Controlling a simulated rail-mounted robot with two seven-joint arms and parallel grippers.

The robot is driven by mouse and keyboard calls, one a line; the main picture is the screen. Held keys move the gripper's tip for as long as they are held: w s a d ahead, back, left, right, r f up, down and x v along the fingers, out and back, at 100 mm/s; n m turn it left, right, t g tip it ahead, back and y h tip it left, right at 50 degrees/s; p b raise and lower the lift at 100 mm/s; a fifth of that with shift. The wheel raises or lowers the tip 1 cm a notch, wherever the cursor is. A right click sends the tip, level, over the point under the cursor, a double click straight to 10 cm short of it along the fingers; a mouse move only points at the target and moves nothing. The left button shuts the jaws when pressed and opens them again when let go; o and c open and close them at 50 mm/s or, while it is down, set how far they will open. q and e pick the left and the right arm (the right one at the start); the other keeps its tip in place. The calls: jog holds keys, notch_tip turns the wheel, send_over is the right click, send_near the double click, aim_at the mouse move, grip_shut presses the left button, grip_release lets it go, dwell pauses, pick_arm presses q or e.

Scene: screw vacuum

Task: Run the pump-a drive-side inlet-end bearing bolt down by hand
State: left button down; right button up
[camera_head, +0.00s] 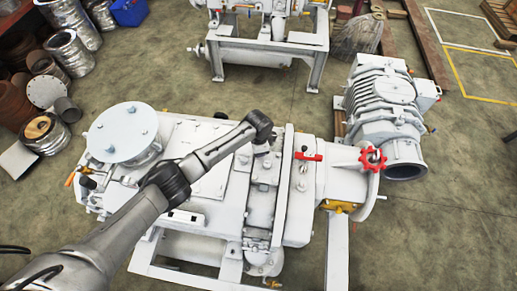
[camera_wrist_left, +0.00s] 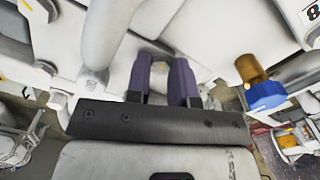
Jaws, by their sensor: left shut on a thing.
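The pump (camera_head: 210,165) is a large white machine on a white frame in the middle of the head view. My left arm reaches across it from the lower left, and its wrist end is over the pump's right-hand part. The left gripper (camera_wrist_left: 162,66) points at the white casing in the left wrist view. Its two dark purple fingers are shut on a small pale piece between them, which I take as the bearing bolt. The fingers hide most of it, so I cannot tell how deep it sits. My right gripper is not in view.
A red handwheel (camera_head: 373,159) and a red lever (camera_head: 308,156) are on the pump's right side. A ribbed white machine (camera_head: 383,105) stands at the right. Metal cans and pipes crowd the upper left.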

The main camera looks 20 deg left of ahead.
pick_arm(q)
jog(key=c, duration=1)
grip_release()
notch_tip(320, 180, up, 14)
jog(key=shift+f+p, duration=0.1)
jog(key=shift+p, duration=0.6)
